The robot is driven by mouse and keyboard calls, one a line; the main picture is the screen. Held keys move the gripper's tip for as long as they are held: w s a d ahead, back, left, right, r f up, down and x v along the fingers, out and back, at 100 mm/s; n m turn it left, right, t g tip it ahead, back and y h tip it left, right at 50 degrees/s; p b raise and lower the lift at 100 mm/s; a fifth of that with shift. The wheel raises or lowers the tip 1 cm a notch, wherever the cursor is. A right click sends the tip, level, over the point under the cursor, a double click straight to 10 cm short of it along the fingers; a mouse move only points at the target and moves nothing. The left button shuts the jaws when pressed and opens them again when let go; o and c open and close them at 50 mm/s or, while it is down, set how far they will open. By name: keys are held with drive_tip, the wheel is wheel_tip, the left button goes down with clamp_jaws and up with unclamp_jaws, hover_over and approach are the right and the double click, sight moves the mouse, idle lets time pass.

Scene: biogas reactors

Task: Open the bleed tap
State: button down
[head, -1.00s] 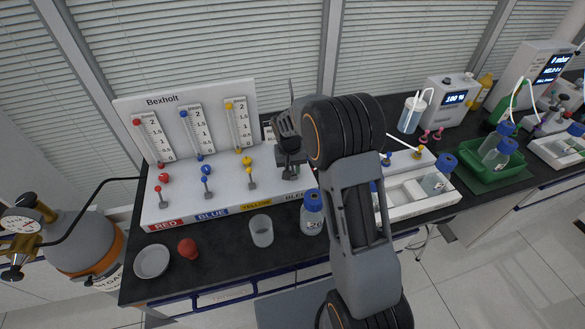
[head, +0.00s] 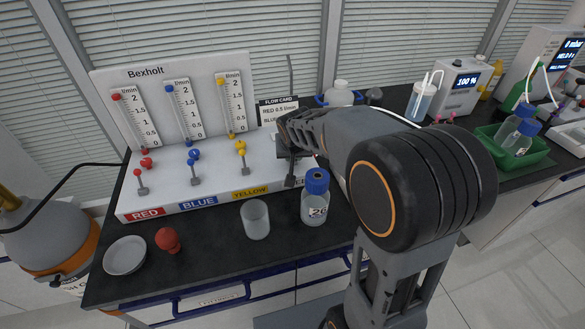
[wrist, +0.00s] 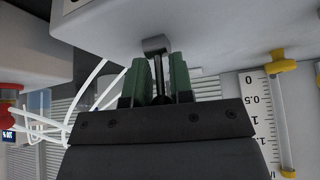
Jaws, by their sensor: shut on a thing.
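The white Bexholt flow panel (head: 120,70) stands on the black bench, with red, blue and yellow taps along its base. The bleed tap (head: 290,182) is at the right end of this row; its label is mostly hidden behind my arm. In the wrist view the bleed tap (wrist: 156,46) shows as a grey block with a dark stem between my green fingers. My gripper (wrist: 158,75) is shut on the stem. In the head view my gripper (head: 290,152) is partly covered by my own wrist. How far the tap is turned is unclear.
A beaker (head: 256,220) and a blue-capped bottle (head: 316,198) stand in front of the panel. A white dish (head: 125,255) and a red bulb (head: 168,240) lie front left. A flow card (head: 279,112) stands behind the tap. The yellow tap (head: 241,150) is close on the left.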

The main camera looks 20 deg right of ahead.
drive_tip(key=shift+s+f+t+b, duration=0.2)
drive_tip(key=shift+t+b, duration=0.4)
drive_tip(key=shift+b, duration=0.8)
drive_tip(key=shift+s+f+t+b, duration=0.15)
drive_tip(key=shift+t+b, duration=0.45)
drive_tip(key=shift+b, duration=0.8)
drive_tip(key=shift+r+t+b, duration=0.15)
drive_tip(key=shift+t+b, duration=0.15)
drive_tip(key=shift+b, duration=0.45)
drive_tip(key=shift+r+b, duration=0.2)
drive_tip(key=shift+b, duration=0.1)
drive_tip(key=c, duration=1.1)
unclamp_jaws()
drive_tip(key=p+v, duration=0.1)
drive_tip(key=v, duration=1.3)
drive_tip(key=shift+s+a+f, duration=0.1)
drive_tip(key=shift+s+f, duration=0.05)
drive_tip(key=shift+f, duration=0.1)
drive_tip(key=shift+p, duration=0.3)
